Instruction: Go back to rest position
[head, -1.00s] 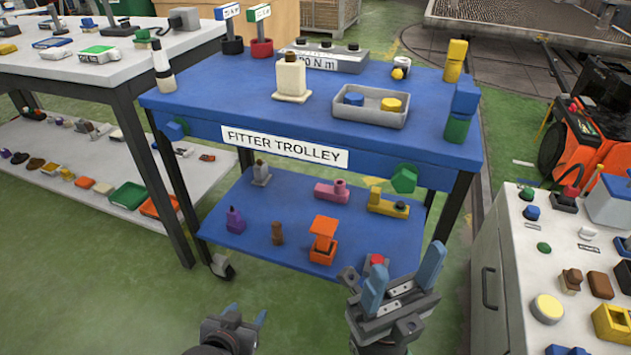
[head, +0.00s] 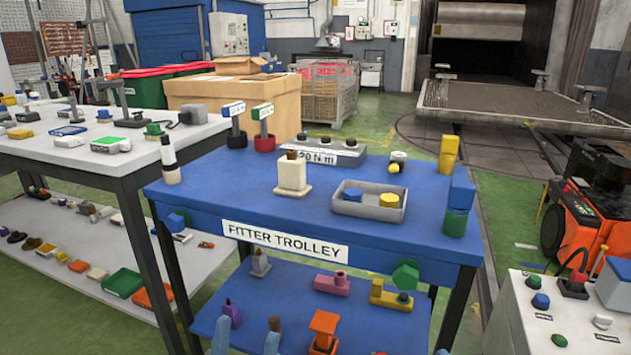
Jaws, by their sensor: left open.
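Only the blue fingertips of my left gripper (head: 246,338) show at the bottom edge. They stand apart and nothing shows between them; the gripper is open. They are in front of the lower shelf of the blue fitter trolley (head: 400,238). Small slivers at the bottom edge, right of the orange part, look like my right gripper's fingertips (head: 410,353). The rest of that gripper is out of the picture, so its jaw state cannot be told.
The trolley's top carries a grey tray (head: 345,207), a cream block (head: 292,175) and a torque tester (head: 325,152). Its lower shelf holds an orange part (head: 324,325) and a pink part (head: 331,284). A white-topped bench (head: 75,160) stands left, a grey cabinet (head: 535,325) right.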

